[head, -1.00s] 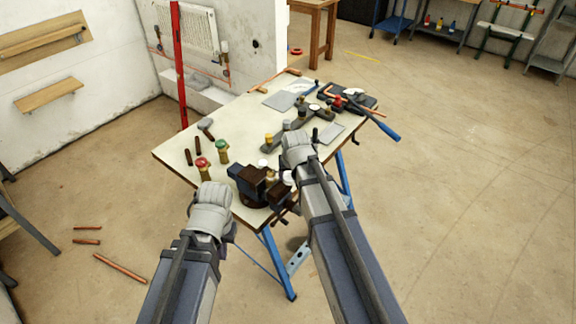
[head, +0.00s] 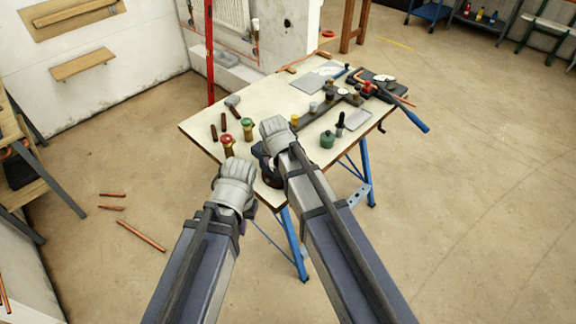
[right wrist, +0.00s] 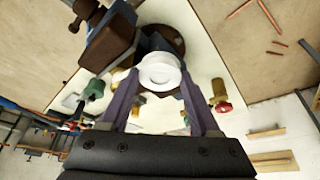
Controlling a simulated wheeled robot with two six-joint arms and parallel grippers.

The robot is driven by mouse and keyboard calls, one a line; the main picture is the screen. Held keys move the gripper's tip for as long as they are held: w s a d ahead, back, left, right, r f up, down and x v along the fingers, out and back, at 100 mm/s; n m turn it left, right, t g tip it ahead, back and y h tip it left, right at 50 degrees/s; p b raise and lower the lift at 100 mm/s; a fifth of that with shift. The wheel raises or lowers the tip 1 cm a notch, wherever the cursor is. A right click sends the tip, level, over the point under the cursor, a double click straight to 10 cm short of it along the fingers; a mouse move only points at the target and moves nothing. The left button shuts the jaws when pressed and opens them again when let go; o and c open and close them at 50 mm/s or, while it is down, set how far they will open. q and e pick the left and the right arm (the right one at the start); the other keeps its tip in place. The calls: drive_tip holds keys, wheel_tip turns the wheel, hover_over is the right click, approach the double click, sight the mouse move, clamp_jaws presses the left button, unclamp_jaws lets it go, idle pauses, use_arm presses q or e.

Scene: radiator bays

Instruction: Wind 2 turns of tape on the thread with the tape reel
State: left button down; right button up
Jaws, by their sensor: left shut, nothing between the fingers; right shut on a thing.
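The white tape reel (right wrist: 160,72) is a round disc in the right wrist view. It sits between the two fingers of my right gripper (right wrist: 163,80), which is shut on it. The dark vise (right wrist: 112,38) is beside the reel there, with its round base (right wrist: 168,40) behind it. In the head view my right gripper (head: 279,137) is over the near edge of the table, and the vise (head: 268,177) is mostly hidden behind that arm. My left gripper (head: 235,186) is shut and empty, near the table's front edge. I cannot make out the thread.
The worktable (head: 262,97) carries a red-topped valve (head: 227,144), a green-topped valve (head: 247,127), a green container (head: 327,140), a black upright tool (head: 340,124) and a blue-handled bender (head: 417,121). Copper pipes (head: 141,235) lie on the floor. The tabletop's back left is mostly bare.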

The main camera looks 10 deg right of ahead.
drive_tip(key=w, duration=0.4)
drive_tip(key=shift+w+a, duration=0.2)
drive_tip(key=shift+a, duration=0.1)
drive_tip(key=w+d, duration=0.1)
drive_tip(key=w, duration=0.1)
drive_tip(key=w+d, duration=0.1)
drive_tip(key=w, duration=0.1)
drive_tip(key=shift+d, duration=0.3)
drive_tip(key=d, duration=0.1)
drive_tip(key=w+d, duration=0.1)
drive_tip(key=d, duration=0.1)
drive_tip(key=shift+d, duration=0.3)
drive_tip(key=s+d, duration=0.5)
drive_tip(key=s, duration=0.7)
wheel_tip(320, 180, up, 8)
drive_tip(key=p, duration=0.8)
drive_tip(key=shift+w+r+p, duration=0.15)
drive_tip(key=shift+r+p, duration=0.1)
drive_tip(key=shift+p, duration=0.05)
